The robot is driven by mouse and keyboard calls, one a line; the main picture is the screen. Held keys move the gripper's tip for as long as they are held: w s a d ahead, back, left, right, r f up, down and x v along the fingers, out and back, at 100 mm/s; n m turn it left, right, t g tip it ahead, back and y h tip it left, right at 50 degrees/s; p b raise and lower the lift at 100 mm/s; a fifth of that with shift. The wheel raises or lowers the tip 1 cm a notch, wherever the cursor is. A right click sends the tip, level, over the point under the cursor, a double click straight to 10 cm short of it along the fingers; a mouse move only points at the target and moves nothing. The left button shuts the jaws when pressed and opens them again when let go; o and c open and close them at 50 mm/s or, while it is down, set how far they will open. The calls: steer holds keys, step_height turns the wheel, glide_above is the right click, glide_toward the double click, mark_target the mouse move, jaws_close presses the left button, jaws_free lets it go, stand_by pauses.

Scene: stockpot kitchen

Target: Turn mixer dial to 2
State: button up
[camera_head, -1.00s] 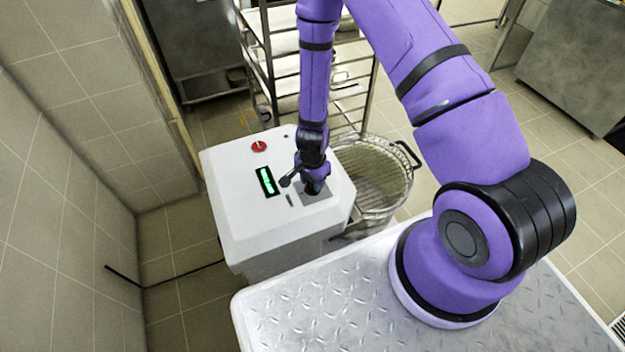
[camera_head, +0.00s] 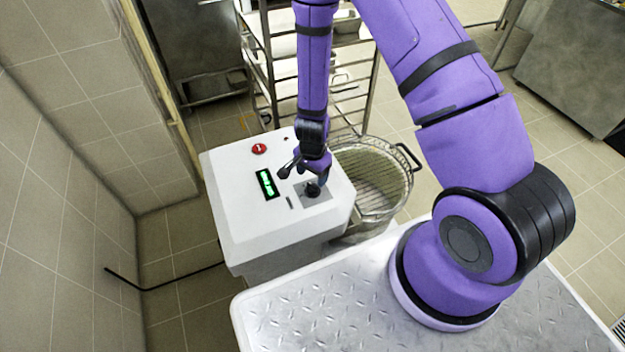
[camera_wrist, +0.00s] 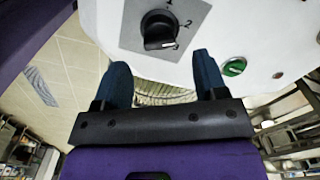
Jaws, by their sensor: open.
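The mixer (camera_head: 265,226) is a white box-shaped machine with a slanted top. Its black dial (camera_head: 312,188) sits on a grey plate (camera_head: 322,197) at the right of that top. In the wrist view the dial (camera_wrist: 159,29) is a round knob with a raised pointer grip, and the marks 1 and 2 are printed beside it. The white line on the knob faces the lower right in that view; I cannot tell the exact setting. My gripper (camera_wrist: 163,82) is open and empty, its two blue fingers apart from the dial. The dial lies beyond the fingertips in the wrist view.
A green lit display (camera_head: 267,183) and a red button (camera_head: 259,148) are on the mixer top. A green button (camera_wrist: 234,66) shows in the wrist view. A wire-guarded bowl (camera_head: 376,175) stands right of the mixer, with a metal rack (camera_head: 270,70) behind. A tiled wall is at left.

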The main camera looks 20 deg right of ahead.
step_height(320, 180, up, 6)
steer(key=shift+r, duration=0.25)
stand_by(0.5)
step_height(320, 180, up, 15)
steer(key=n+t+y, duration=0.1)
steer(key=n+y, duration=0.1)
steer(key=n, duration=0.1)
glide_above(312, 184)
steer(key=w, duration=0.2)
steer(key=s+r+n+t, duration=0.2)
steer(key=s+r+n, duration=0.15)
steer(key=r, duration=0.95)
steer(key=s+d+r+n+t+h, duration=0.1)
steer(key=s+d+r+n, duration=0.1)
steer(key=s+r, duration=0.6)
steer(key=s+d+r+n+t+h, duration=0.1)
steer(key=s+d+r+n, duration=0.2)
steer(key=s+d+r, duration=0.2)
steer(key=s+r, duration=0.3)
steer(key=s, duration=0.3)
steer(key=shift+s+r, duration=0.3)
steer(key=shift+s, duration=0.05)
steer(key=shift+n, duration=0.25)
